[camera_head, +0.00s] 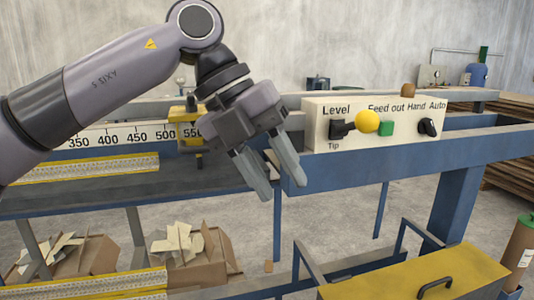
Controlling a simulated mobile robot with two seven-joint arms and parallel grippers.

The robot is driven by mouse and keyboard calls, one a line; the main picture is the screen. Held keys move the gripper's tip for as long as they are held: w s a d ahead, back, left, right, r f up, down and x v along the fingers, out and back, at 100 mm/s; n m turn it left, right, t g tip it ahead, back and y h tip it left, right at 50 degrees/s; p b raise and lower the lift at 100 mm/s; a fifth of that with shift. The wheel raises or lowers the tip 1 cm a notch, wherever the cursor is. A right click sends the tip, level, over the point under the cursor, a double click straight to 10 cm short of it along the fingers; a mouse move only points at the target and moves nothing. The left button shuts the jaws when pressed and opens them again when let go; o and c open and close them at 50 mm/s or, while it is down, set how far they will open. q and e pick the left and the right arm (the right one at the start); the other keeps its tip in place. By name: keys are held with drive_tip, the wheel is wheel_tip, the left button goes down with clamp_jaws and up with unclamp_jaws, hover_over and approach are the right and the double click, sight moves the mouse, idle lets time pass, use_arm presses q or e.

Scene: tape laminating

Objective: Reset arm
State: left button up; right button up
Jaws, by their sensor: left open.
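My left arm comes in from the left, and my left gripper (281,188) hangs with its fingers pointing down and slightly right. The fingers are apart and nothing shows between them. It is left of the cream control box (372,124), in front of the blue machine frame (425,155). The box carries a black Level and Tip switch (340,130), a yellow knob (367,121), a green button (387,129) and a black Hand and Auto selector (428,127). My right gripper does not show.
A ruler scale (125,136) and a yellow stop block (190,140) sit behind the arm. Boxes of scraps (195,252) stand below on the left. A yellow-topped bench with a handle (415,279) is at the front right. Open floor shows under the frame.

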use_arm(q)
drive_tip(key=s+d+f+g+h, duration=0.4)
drive_tip(key=d+f+g+h, duration=0.15)
drive_tip(key=d+h, duration=0.35)
drive_tip(key=w+a+f+n+t+y, duration=0.1)
drive_tip(key=w+a+f+n+t, duration=0.3)
drive_tip(key=a+f+n+t, duration=0.7)
drive_tip(key=w+a+f+n+t+y, duration=0.1)
drive_tip(key=w+a+f+n+t, duration=0.35)
drive_tip(key=f+n+t, duration=0.8)
drive_tip(key=s+a+f+n+g+y, duration=0.3)
drive_tip(key=s+a+f+n+y, duration=0.2)
drive_tip(key=s+f, duration=0.4)
drive_tip(key=s+a+f+n+g+y, duration=0.3)
drive_tip(key=s+a+f+n+y, duration=0.2)
drive_tip(key=f, duration=0.7)
drive_tip(key=s+a+n, duration=0.2)
drive_tip(key=s+a, duration=0.2)
drive_tip(key=s, duration=0.1)
drive_tip(key=shift+s+a+f+y, duration=0.15)
drive_tip(key=shift+a+f+y, duration=0.15)
drive_tip(key=shift+a+f, duration=0.1)
